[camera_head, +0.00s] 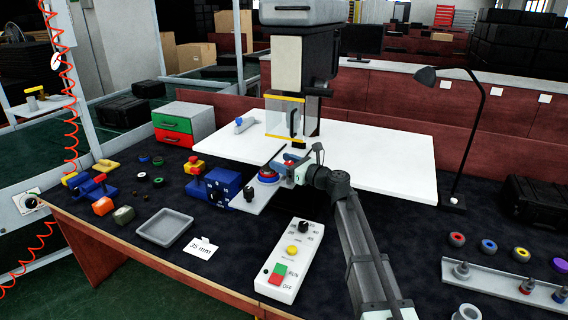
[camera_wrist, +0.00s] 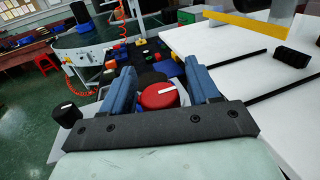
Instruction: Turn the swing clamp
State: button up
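A red round knob with a white line on top (camera_wrist: 158,96) shows between my gripper's fingers in the wrist view. In the head view the red part (camera_head: 267,173) sits on a blue ring at the end of a pale plate, partly hidden by my gripper. I take it to be the swing clamp, but its arm cannot be made out. My gripper (camera_wrist: 160,74) has two blue fingers spread on either side of the knob, with a gap visible on the right. In the head view my gripper (camera_head: 280,168) is right at the knob.
A black knob (camera_head: 248,192) stands on the plate beside it, near a blue block (camera_head: 223,186). The press column (camera_head: 300,65) rises behind, over white table tops (camera_head: 380,150). A control box (camera_head: 290,262) lies in front. A grey tray (camera_head: 164,228) is at left.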

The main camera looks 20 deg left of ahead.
jog(key=c, duration=0.9)
jog(key=shift+c, duration=0.2)
jog(key=shift+m+t, duration=0.3)
jog(key=shift+t, duration=0.2)
jog(key=m+t+h, duration=0.1)
jog(key=m+t, duration=0.1)
jog(key=t, duration=0.1)
jog(key=shift+d+h, duration=0.1)
jog(key=shift+h, duration=0.3)
jog(key=shift+w+d+m+t+h, duration=0.1)
jog(key=shift+w+m+t+h, duration=0.1)
jog(key=shift+m+t+h, duration=0.55)
jog(key=shift+w+d+m+t+h, duration=0.15)
jog(key=shift+m+t+h, duration=0.3)
jog(key=shift+m+t, duration=0.45)
jog(key=shift+w+a+t, duration=0.1)
jog(key=shift+t, duration=0.35)
jog(key=o, duration=1)
jog(key=shift+c, duration=0.2)
